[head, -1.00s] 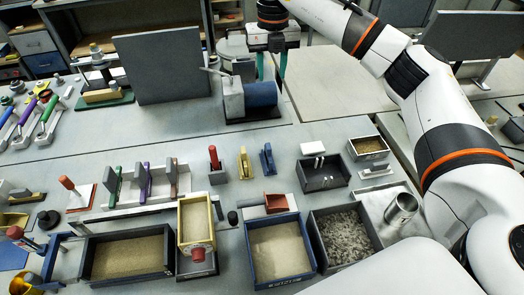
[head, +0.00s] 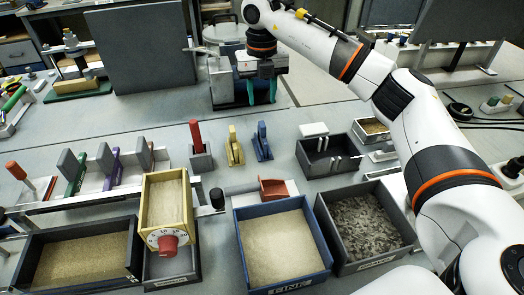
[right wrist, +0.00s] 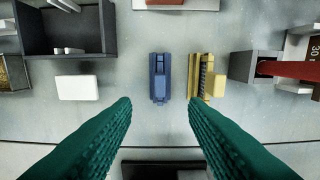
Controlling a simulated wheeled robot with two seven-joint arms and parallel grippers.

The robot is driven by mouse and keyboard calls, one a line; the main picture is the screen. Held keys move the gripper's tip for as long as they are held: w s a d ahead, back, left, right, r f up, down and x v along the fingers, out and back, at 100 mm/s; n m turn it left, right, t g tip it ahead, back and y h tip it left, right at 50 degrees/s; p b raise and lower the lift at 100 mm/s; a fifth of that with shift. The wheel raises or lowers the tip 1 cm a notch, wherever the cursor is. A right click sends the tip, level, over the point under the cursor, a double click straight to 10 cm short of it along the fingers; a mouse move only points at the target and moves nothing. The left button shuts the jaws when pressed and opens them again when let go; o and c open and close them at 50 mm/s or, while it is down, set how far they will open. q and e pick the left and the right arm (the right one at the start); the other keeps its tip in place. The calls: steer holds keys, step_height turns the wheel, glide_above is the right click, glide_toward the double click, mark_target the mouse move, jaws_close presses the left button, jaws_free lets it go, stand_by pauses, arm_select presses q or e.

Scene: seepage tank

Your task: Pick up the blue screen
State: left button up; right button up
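The blue screen (head: 262,142) is a small upright blue piece on the grey bench, beside a similar yellow one (head: 235,146). The right wrist view shows the blue screen (right wrist: 160,78) from above, left of the yellow one (right wrist: 201,77). My right gripper (head: 262,92) has green fingers. It is open and empty, above the bench and behind the blue screen in the head view. In the right wrist view the blue screen lies ahead of the gap between the fingertips (right wrist: 160,104), not touched. My left gripper is out of view.
A red-handled piece in a grey block (head: 201,149) stands left of the yellow screen. A dark tray (head: 322,168) and a white block (head: 314,129) lie to the right. Sand trays (head: 240,262) fill the front. A grey machine (head: 219,84) stands behind, partly hidden by my gripper.

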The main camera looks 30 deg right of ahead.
mark_target(262, 124)
step_height(262, 124, down, 7)
steer(key=shift+r+p, duration=0.1)
steer(key=shift+p, duration=0.35)
steer(key=f, duration=0.2)
steer(key=f+p, duration=0.1)
steer(key=f, duration=0.1)
steer(key=shift+s, duration=0.25)
steer(key=shift+f, duration=0.7)
jaws_close()
